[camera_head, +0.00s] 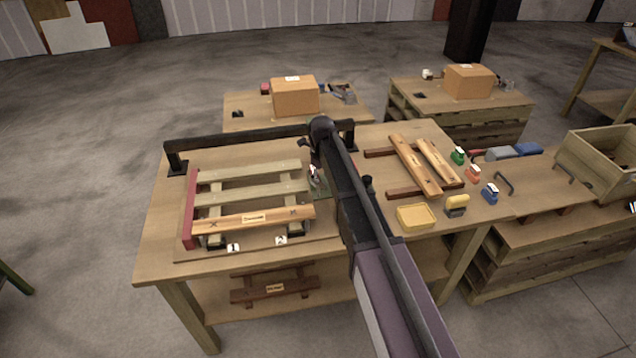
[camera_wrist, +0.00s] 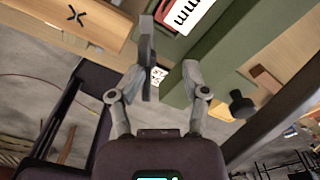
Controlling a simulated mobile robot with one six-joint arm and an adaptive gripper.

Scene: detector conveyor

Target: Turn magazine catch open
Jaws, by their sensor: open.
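In the wrist view my gripper (camera_wrist: 168,75) is open, its two grey fingers apart with nothing gripped between them. A green block (camera_wrist: 225,45) with a white marked label (camera_wrist: 187,14) lies just beyond the fingertips. A small black-and-white tag (camera_wrist: 158,76) shows between the fingers. A dark knob (camera_wrist: 241,104) sits beside the green block, to the right of the fingers. I cannot tell for sure which part is the magazine catch. In the head view the green part (camera_head: 320,191) shows beside the wooden rack (camera_head: 250,195); my arm hides most of the gripper there.
The rack holds light wooden slats and an orange-brown board (camera_head: 255,219) on the workbench (camera_head: 160,240). A dark rail (camera_head: 240,138) crosses behind it. Cardboard boxes (camera_head: 295,97) stand behind.

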